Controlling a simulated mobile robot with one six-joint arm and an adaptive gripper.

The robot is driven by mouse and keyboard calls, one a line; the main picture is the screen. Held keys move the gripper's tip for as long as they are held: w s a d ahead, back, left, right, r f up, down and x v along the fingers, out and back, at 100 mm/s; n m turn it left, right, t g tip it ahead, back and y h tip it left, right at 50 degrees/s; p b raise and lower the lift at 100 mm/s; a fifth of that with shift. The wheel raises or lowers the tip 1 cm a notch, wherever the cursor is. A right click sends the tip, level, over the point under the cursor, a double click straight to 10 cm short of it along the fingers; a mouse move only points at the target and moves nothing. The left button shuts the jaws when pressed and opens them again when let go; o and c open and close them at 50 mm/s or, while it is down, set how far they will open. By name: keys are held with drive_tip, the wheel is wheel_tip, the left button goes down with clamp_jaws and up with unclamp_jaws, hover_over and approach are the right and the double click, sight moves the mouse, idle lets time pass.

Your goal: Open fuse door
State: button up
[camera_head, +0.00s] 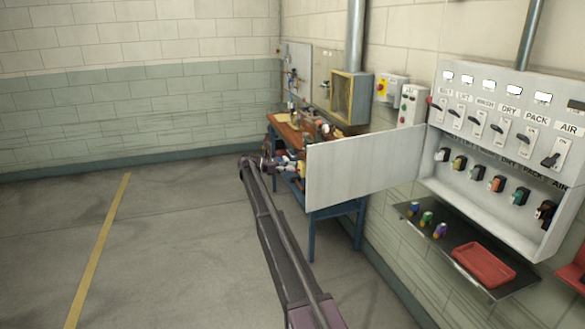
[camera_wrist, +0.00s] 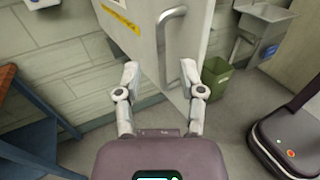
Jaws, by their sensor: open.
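The fuse door (camera_head: 365,165) is a flat pale grey panel. In the head view it stands swung out to the left from the open fuse cabinet (camera_head: 428,150), with switches and fuse holders exposed. My gripper (camera_wrist: 159,72) is open, its two fingers apart and empty. In the wrist view the door (camera_wrist: 147,45) rises ahead between and beyond the fingertips, with a curved metal handle (camera_wrist: 166,42) and a yellow label. I cannot tell whether a finger touches it. In the head view my gripper (camera_head: 290,163) is at the door's free left edge, partly hidden behind it.
A shelf (camera_head: 405,209) below the cabinet holds several coloured fuses (camera_head: 427,218) and a red tray (camera_head: 483,264). A cluttered blue-legged workbench (camera_head: 313,232) stands behind the door. Floor at left is clear.

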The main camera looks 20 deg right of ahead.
drive_tip(key=c, duration=0.3)
drive_tip(key=shift+s+f, duration=0.15)
drive_tip(key=shift+s, duration=0.15)
clamp_jaws()
drive_tip(key=s+f+m+t+y, duration=0.15)
drive_tip(key=s+f, duration=0.35)
drive_tip(key=s, duration=0.5)
drive_tip(key=s+d+f+n+t+y+b, duration=0.1)
drive_tip(key=s+f+t+y, duration=0.25)
drive_tip(key=f+y, duration=0.3)
drive_tip(key=s+d+f+n+t+y+b, duration=0.1)
drive_tip(key=s+f+t+y, duration=0.1)
drive_tip(key=f+t+y, duration=0.45)
drive_tip(key=s+d+r+m+t+y+b, duration=0.1)
drive_tip(key=s+d+r+m+t+y, duration=0.1)
drive_tip(key=r+m+t, duration=0.4)
drive_tip(key=s+d+r+m+t+y+b, duration=0.2)
drive_tip(key=s+d+r+m+t, duration=0.3)
drive_tip(key=s+r+t, duration=0.1)
drive_tip(key=shift+r+m+t, duration=0.35)
drive_tip(key=shift+r+t, duration=0.25)
drive_tip(key=shift+t, duration=0.45)
